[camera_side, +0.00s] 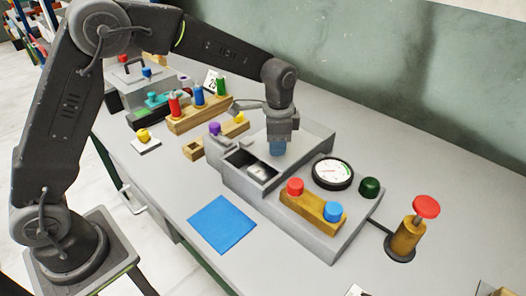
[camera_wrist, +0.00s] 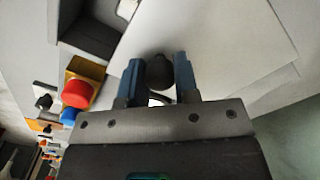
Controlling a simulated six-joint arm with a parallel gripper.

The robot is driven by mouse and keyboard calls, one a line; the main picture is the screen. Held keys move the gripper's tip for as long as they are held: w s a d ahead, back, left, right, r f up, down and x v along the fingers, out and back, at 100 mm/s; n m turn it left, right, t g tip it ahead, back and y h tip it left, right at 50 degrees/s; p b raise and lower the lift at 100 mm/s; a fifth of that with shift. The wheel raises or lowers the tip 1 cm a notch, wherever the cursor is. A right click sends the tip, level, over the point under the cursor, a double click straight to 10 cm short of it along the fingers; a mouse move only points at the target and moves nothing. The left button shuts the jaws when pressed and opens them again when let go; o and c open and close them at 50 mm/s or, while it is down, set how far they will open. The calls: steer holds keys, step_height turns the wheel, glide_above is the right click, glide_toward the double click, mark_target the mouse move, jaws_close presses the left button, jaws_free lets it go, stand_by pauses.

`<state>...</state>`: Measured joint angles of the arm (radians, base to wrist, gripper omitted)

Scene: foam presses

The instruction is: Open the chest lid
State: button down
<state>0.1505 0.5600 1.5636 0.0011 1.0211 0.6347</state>
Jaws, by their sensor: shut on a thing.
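A grey chest (camera_side: 235,182) stands on the bench, with one dark compartment open at its front left and a small pale round item inside. A flat light-grey lid panel (camera_wrist: 215,35) lies under my gripper in the wrist view, with a dark round knob (camera_wrist: 157,72) on it. My gripper (camera_side: 278,148) points down over the chest. Its blue fingers (camera_wrist: 158,78) are shut on the knob, one on each side. In the side view the fingers hide the knob. A dark opening (camera_wrist: 92,30) shows beside the panel in the wrist view.
Right of the chest are a yellow block (camera_side: 305,212) with red and blue buttons, a gauge (camera_side: 333,173), a dark green button (camera_side: 369,187) and a red plunger (camera_side: 426,206). Peg racks (camera_side: 200,118) stand behind left. A blue mat (camera_side: 222,224) lies flat in front.

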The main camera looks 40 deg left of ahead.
mark_target(295, 139)
steer(key=w, duration=0.7)
steer(key=shift+w, duration=0.2)
steer(key=c, duration=0.9)
jaws_free()
steer(key=shift+o, duration=0.2)
steer(key=shift+r, duration=0.15)
step_height(295, 139, up, 14)
steer(key=shift+f, duration=0.2)
